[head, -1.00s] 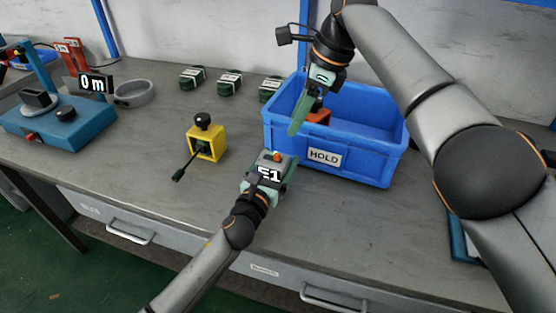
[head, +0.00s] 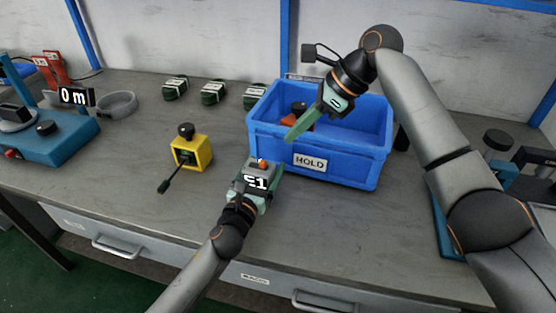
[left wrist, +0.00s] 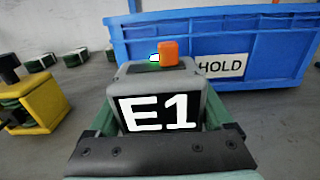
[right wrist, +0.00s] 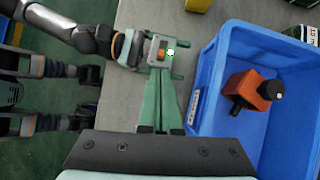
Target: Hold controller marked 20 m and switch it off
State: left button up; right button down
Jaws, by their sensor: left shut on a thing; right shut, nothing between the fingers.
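A grey controller (head: 250,172) is held upright in my left gripper (head: 262,184), above the bench just left of the blue bin. Its display reads E1, large in the left wrist view (left wrist: 158,112); I see no 20 m marking on it. On top are an orange switch (left wrist: 168,54) and a lit green lamp (left wrist: 154,58) beside it. My right gripper (head: 291,137) is shut and empty over the bin's front left. In the right wrist view its fingertips (right wrist: 165,72) point towards the controller's top, close to the orange switch; contact cannot be told.
The blue bin (head: 350,176) labelled HOLD contains an orange box with a black knob (right wrist: 250,90). A yellow box (head: 192,152) with a cable stands left of the controller. Several green bundles (head: 213,92) lie behind. A blue machine (head: 50,145) showing 0 m is far left.

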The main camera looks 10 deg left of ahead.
jog(key=s+d+f+m+t+y, duration=0.1)
jog(key=d, duration=0.6)
jog(key=shift+s+d+m+t+y, duration=0.3)
jog(key=shift+s+d+y, duration=0.1)
send_near(265, 168)
notch_tip(265, 168, down, 4)
jog(key=a, duration=0.3)
jog(key=shift+w+f, duration=0.15)
jog(key=shift+w, duration=0.2)
jog(key=shift+w+a, duration=0.1)
jog(key=shift+a, duration=0.45)
